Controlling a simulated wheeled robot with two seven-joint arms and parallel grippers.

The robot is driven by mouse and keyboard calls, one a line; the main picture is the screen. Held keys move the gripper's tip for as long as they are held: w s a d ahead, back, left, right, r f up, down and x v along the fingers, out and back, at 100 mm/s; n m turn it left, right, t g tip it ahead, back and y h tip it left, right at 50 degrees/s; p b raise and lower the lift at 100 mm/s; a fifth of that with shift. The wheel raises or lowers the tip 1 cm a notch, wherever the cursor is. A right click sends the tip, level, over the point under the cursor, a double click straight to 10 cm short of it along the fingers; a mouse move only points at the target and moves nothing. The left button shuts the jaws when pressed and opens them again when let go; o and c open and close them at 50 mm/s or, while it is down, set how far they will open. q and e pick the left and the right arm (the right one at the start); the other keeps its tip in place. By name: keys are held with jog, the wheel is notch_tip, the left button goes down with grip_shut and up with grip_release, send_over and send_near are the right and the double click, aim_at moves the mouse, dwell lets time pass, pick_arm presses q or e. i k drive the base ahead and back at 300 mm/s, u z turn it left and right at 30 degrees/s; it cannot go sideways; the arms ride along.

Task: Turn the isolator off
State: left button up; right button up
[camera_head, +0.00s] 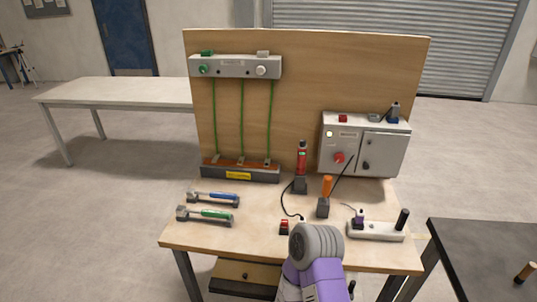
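A grey control box (338,174) stands at the right of the bench, against the wooden back panel. Its left face carries a red rotary knob (338,158), which looks like the isolator. The exact angle of the knob is too small to read. A small pale lamp (330,133) above it looks bright. One of my arms, purple with a grey rounded joint, reaches up from the bottom at the bench's front edge, well below the box. No fingers of either gripper show.
On the bench (258,232) lie a blue-handled tool (222,196) and a green-handled tool (214,213). A red tester (302,159), an orange-handled tool (326,187) and a white block (376,232) stand in front of the box. Green cables (242,115) hang at the left.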

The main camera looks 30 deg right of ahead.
aim_at(339, 158)
jog(key=u, duration=1.7)
jog(key=k, duration=0.8)
jog(key=z, duration=1.8)
